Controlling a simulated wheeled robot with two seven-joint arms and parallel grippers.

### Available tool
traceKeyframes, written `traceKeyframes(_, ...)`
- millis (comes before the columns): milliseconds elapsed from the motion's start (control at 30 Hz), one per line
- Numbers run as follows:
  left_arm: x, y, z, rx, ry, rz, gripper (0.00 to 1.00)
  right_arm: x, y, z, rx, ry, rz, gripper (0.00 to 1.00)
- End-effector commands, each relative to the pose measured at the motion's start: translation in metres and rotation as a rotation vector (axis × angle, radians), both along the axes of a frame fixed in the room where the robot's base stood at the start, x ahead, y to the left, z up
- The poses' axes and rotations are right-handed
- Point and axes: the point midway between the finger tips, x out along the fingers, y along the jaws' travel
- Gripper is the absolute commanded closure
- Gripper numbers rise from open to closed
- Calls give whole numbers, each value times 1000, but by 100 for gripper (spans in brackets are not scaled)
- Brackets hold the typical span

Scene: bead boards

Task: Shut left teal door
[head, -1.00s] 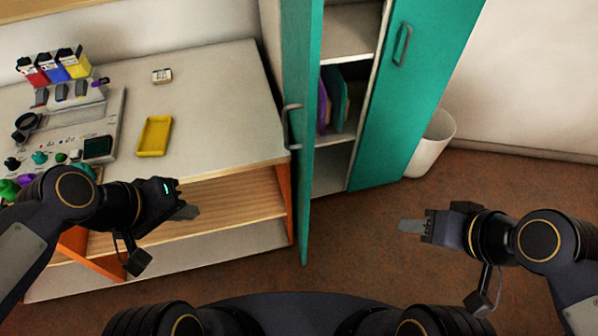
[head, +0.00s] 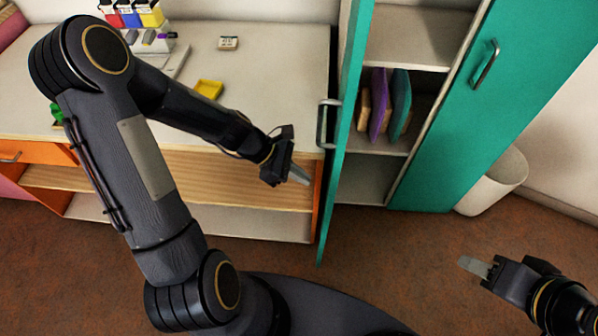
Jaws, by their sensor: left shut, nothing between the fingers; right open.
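The left teal door (head: 345,130) of the cabinet stands open, seen almost edge-on, with a grey handle (head: 327,124) on its left face. My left gripper (head: 299,174) is shut and empty, just left of the door and below the handle in the picture; I cannot tell whether it touches the door. The right teal door (head: 505,100) also stands open, to the right of the shelves. My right gripper (head: 474,266) is open and empty over the floor at the lower right, apart from the doors.
The cabinet's shelves hold a purple book (head: 379,104) and a teal book (head: 401,104). A white bin (head: 497,181) stands by the right door. A desk (head: 270,75) with a yellow tray (head: 209,90) is at the left. Brown floor (head: 400,270) is clear in front.

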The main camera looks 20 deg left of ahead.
Motion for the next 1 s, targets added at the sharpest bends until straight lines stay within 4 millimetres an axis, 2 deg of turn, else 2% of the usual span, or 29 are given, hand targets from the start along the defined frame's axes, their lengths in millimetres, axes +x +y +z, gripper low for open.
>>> traceKeyframes(100,2,-17,-19,-3,2,-4,100,0,0,-5,0,0,0,58)
traceKeyframes(367,8,-39,-40,0,-1,-4,100,0,0,-9,0,0,0,58)
traceKeyframes(867,9,-43,-43,1,-3,-1,100,0,0,-10,0,0,0,58)
traceKeyframes(1000,10,-51,-44,1,-3,13,100,0,0,-16,0,0,0,58)
